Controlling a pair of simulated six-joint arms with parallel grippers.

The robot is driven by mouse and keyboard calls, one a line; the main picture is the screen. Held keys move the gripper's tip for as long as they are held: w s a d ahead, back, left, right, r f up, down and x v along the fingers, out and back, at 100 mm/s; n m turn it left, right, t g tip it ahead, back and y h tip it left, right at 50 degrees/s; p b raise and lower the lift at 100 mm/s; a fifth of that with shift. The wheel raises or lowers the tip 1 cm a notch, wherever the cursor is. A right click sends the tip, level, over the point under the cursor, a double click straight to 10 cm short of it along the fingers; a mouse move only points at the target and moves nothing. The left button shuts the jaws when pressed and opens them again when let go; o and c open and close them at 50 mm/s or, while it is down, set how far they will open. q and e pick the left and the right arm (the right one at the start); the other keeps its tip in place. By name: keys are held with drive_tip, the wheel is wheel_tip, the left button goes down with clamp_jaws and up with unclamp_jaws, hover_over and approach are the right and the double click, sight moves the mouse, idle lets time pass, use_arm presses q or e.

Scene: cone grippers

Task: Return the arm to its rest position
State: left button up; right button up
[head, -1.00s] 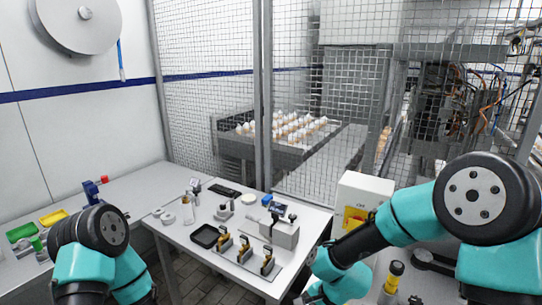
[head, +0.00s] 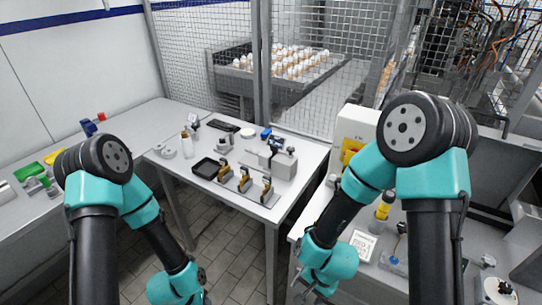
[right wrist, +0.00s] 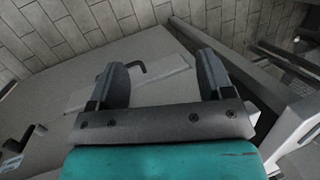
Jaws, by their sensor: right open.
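My right arm (head: 355,195) reaches down from the right side of the head view, its wrist (head: 330,262) low near the front edge of the right bench. My right gripper (right wrist: 162,80) shows in the right wrist view with its two dark fingers wide apart and nothing between them. It points over a grey surface with a flat plate and a black bent handle (right wrist: 135,72). My left arm (head: 150,225) comes in from the left and bends down over the floor; its wrist is at the bottom edge and its gripper is out of the frame.
The middle table (head: 290,195) carries a black tray (head: 209,168), several brass-and-black fixtures (head: 245,183) and a grey block (head: 283,165). A white box with a yellow panel (head: 354,128) stands on the right bench (head: 375,275). Tiled floor (head: 230,245) lies open between the benches. Mesh fencing stands behind.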

drive_tip(key=s+d+f+n, duration=0.1)
drive_tip(key=d+f+n, duration=0.4)
drive_tip(key=d+f, duration=0.5)
drive_tip(key=shift+s+d+f+t, duration=0.2)
drive_tip(key=shift+d+t, duration=0.2)
drive_tip(key=shift+d, duration=0.45)
drive_tip(key=shift+d, duration=0.1)
